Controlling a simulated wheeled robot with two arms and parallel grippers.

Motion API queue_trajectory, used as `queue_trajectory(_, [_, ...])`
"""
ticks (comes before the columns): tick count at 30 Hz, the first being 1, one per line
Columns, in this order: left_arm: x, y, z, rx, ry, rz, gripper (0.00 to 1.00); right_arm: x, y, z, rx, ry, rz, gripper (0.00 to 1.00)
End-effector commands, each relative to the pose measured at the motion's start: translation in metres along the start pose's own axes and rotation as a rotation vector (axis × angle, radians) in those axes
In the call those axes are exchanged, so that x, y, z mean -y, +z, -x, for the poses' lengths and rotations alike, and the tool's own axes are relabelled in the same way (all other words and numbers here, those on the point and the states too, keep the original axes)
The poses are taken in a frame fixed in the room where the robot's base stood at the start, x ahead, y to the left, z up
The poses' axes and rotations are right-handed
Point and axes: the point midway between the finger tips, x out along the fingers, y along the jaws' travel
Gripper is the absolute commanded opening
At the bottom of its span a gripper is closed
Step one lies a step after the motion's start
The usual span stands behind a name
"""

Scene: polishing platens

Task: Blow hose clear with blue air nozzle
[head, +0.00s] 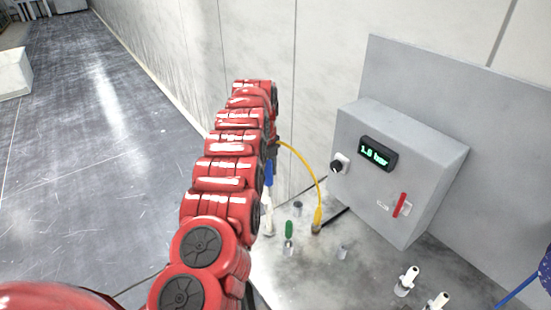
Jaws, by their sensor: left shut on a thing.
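My left arm comes up from the lower left, and its links cover most of the left gripper (272,150). The gripper is shut. A blue air nozzle (269,173) shows as a narrow strip just below the gripper and appears to be held in it; the grip itself is mostly hidden. A yellow hose (312,175) arcs from beside the gripper down to a fitting on the bench top. Whether the hose joins the nozzle is hidden. My right gripper is not in view.
A grey control box (395,170) on the wall carries a display (377,153) reading about 1.8 bar, a black knob (339,164) and a red lever (400,204). A green-handled piece (289,229) and white fittings (406,281) stand on the bench. Open floor (85,150) lies left.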

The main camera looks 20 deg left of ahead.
Motion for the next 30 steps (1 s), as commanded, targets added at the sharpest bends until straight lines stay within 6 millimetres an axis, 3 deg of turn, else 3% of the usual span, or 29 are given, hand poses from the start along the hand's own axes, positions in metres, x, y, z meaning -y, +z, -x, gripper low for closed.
queue_trajectory(11, [0.005,-0.009,0.001,-0.002,-0.003,-0.059,0.0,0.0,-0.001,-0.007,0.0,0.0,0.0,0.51])
queue_trajectory(30, [0.024,-0.048,-0.002,-0.005,0.0,-0.058,0.0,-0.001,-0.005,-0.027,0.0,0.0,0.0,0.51])
